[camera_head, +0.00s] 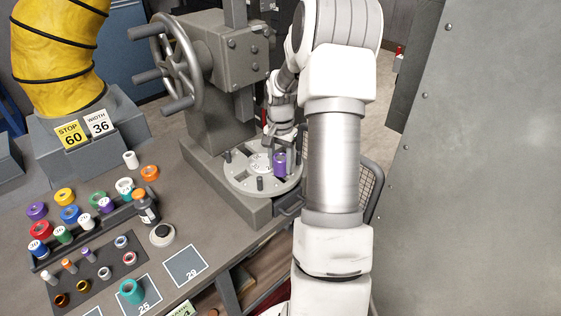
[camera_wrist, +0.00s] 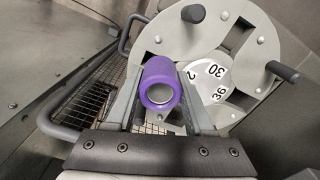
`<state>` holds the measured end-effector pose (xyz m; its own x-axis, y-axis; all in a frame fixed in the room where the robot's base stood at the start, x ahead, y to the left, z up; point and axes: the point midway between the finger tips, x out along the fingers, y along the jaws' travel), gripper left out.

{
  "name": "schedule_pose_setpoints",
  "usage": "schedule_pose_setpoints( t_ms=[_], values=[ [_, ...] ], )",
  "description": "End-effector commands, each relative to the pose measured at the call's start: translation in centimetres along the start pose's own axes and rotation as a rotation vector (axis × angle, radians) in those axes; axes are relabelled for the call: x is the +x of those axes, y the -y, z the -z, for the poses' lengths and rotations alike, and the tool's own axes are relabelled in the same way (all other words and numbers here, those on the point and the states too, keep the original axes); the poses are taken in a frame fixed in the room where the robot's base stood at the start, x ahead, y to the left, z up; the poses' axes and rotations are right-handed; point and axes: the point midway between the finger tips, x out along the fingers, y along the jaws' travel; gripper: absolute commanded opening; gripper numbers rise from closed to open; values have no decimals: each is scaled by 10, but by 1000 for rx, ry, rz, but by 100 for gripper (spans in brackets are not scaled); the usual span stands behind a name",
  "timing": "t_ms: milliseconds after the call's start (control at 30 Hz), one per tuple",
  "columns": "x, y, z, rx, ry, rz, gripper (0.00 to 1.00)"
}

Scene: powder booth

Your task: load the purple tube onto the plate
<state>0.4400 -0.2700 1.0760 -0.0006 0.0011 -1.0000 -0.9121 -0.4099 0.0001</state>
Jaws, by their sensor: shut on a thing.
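The purple tube (camera_wrist: 159,84) is held between the fingers of my gripper (camera_wrist: 163,100), its open end facing the wrist camera. In the head view the tube (camera_head: 280,162) is upright at the right side of the round grey plate (camera_head: 239,180), with my gripper (camera_head: 281,150) around it. The plate has several dark pegs and a white centre disc (camera_wrist: 212,78) with numbers 30 and 36. In the wrist view the tube overlaps the plate's edge. I cannot tell whether the tube's lower end touches the plate or sits over a peg.
The plate belongs to a grey press with a handwheel (camera_head: 170,62). A wire basket (camera_head: 345,178) is beside the plate. Several coloured rolls and tubes stand in a dark rack (camera_head: 95,235) at left. A teal roll (camera_head: 131,291) lies near the card marked 25. A large grey panel (camera_head: 480,170) fills the right.

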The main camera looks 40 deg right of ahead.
Motion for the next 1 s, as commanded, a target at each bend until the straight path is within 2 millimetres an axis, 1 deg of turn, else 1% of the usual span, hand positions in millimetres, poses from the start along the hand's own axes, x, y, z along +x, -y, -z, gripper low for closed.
schedule_pose_setpoints(
  t_ms=[267,1000],
  values=[
    [2,0,0,0,-1,0,0],
    [17,0,0,-1,-1,0,0]
  ],
)
